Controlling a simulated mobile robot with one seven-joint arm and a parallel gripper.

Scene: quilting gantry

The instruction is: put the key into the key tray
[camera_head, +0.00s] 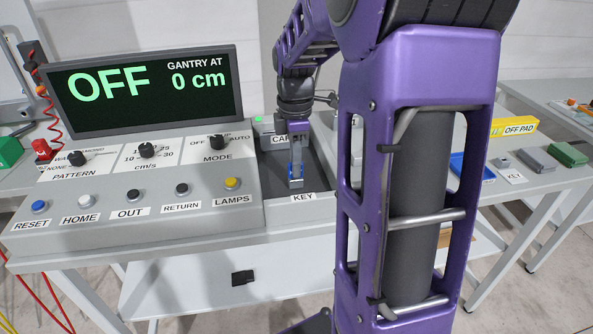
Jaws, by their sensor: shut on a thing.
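My gripper (296,181) points down over the dark recessed part at the right end of the console, just behind a KEY label (303,197). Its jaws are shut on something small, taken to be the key. The key's shape is too small and too hidden by the fingers to make out. A second KEY label (515,176) lies on the right table, near a small grey piece (502,162) and a shallow blue tray-like thing (473,167). I cannot tell for sure which of these is the key tray.
The console (130,225) carries knobs, buttons and a display (145,90) reading OFF, 0 cm. A partly hidden label (282,138) stands behind my gripper. The right table holds a grey block (537,160), a green block (569,154) and a yellow OFF PAD (514,126). My arm hides the middle.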

